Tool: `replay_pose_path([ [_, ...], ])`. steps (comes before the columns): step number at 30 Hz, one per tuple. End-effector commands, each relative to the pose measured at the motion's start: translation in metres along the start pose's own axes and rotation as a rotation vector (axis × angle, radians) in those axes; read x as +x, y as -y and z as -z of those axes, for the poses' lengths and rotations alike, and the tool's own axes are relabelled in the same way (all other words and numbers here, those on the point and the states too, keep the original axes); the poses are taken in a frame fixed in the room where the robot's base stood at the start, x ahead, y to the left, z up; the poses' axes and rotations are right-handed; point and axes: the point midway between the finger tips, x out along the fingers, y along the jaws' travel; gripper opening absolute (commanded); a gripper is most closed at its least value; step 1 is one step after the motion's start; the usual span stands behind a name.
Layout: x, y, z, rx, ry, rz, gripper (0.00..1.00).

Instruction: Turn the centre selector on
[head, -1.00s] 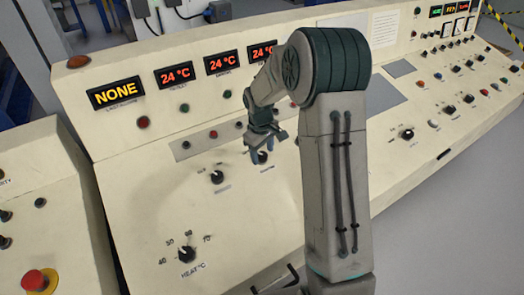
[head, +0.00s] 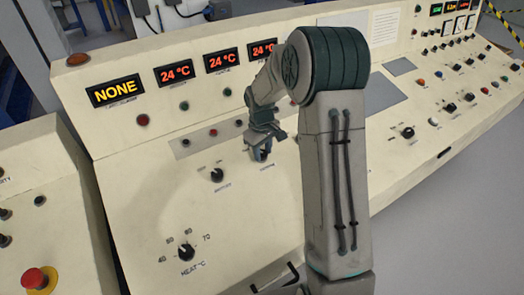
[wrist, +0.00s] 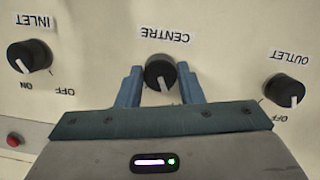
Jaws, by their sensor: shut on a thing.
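The centre selector (wrist: 160,76) is a round black knob with a white pointer, under the upside-down label CENTRE in the wrist view. Its pointer aims down in that view, toward my gripper's body. My gripper (wrist: 159,70) has one blue finger on each side of the knob and is shut on it. The selector's on and off marks are hidden behind my gripper. In the head view my gripper (head: 260,152) is down at the panel, largely hiding the knob.
In the wrist view the inlet knob (wrist: 28,57) is on the left and the outlet knob (wrist: 286,92) on the right. In the head view a heat dial (head: 186,252) sits lower on the panel, and a red stop button (head: 37,281) is at lower left.

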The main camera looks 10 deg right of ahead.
Motion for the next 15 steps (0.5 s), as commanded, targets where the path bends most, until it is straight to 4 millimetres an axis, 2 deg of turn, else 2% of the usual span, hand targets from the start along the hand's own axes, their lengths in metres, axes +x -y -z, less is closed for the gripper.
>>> replay_pose_path([
  [15, 0.0015, -0.0008, -0.0002, 0.428, -0.001, 0.096, 0.11],
])
